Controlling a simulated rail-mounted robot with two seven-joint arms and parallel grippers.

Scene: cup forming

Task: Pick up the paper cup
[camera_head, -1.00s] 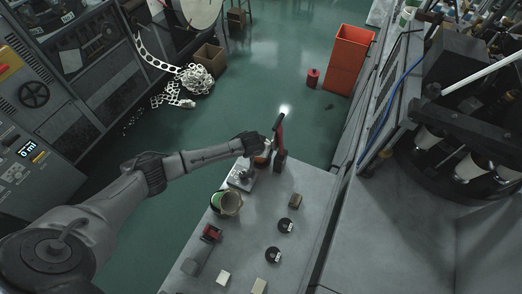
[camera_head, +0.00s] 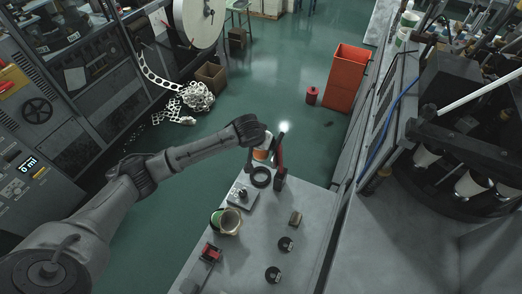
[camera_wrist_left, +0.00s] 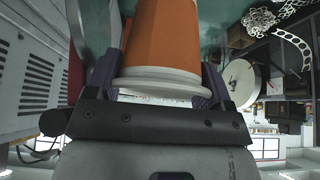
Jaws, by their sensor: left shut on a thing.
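The paper cup (camera_head: 262,155) is orange with a white rim, partly hidden by the gripper in the head view. In the left wrist view the cup (camera_wrist_left: 165,35) fills the upper middle, its white rim toward the gripper. My left gripper (camera_head: 258,148) is shut on the cup, with a finger on each side of it in the left wrist view (camera_wrist_left: 160,80). My right gripper is not in view.
The grey table (camera_head: 250,262) holds a red-and-black upright device (camera_head: 280,165) close to the cup, a scale-like plate (camera_head: 242,195), tape rolls (camera_head: 230,221) and small black discs (camera_head: 286,244). A machine (camera_head: 455,150) stands at right. Open floor lies beyond.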

